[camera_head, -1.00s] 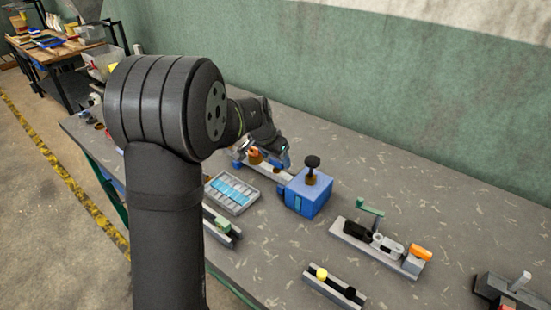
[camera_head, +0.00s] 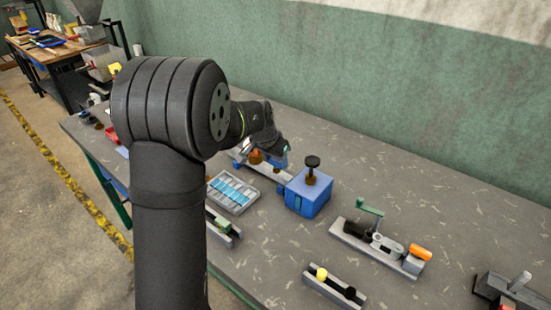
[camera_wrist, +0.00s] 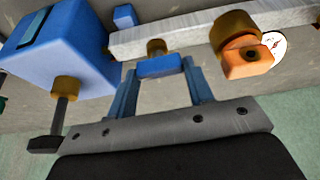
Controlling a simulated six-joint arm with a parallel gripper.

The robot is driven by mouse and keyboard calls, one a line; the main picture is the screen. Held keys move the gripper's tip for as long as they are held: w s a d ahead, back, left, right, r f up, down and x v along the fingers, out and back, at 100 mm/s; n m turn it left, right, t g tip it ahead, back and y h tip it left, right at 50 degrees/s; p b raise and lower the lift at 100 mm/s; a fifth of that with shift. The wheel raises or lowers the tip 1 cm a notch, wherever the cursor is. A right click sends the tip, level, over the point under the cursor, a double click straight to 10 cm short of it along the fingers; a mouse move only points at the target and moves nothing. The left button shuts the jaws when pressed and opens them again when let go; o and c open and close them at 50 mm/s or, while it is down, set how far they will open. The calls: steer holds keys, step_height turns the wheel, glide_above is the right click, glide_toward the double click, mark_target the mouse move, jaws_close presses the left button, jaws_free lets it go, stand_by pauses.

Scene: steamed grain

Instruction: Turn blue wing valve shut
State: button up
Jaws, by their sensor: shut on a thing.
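The blue wing valve (camera_wrist: 160,66) sits on a small brass stem beside a pale metal bar (camera_wrist: 185,35) in the wrist view. My gripper (camera_wrist: 160,70) has one blue finger on each side of the wing and is shut on it. In the head view my gripper (camera_head: 280,157) is small, at the bar behind the blue box, and the wing cannot be told apart from the fingers there.
A blue box (camera_head: 306,200) with a black knob on a brass stem stands close to my gripper. An orange-handled brass valve (camera_wrist: 250,62) is on the same bar. A segmented grey tray (camera_head: 233,192) lies in front. A fixture with a green lever (camera_head: 370,207) stands to the right.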

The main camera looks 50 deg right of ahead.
steer(key=n+t, duration=0.1)
steer(key=n, duration=0.3)
steer(key=shift+s+t, duration=0.2)
steer(key=shift+t, duration=0.2)
steer(key=n+t+y, duration=0.1)
steer(key=n, duration=0.3)
steer(key=shift+d, duration=0.1)
steer(key=shift+o, duration=0.2)
steer(key=n+t+y, duration=0.1)
steer(key=n, duration=0.3)
steer(key=shift+s+d+n, duration=0.1)
steer(key=shift+n, duration=0.2)
steer(key=shift+d+n+y, duration=0.1)
steer(key=shift+n+y, duration=0.8)
steer(key=shift+n, duration=0.7)
steer(key=shift+c, duration=0.2)
steer(key=o, duration=1)
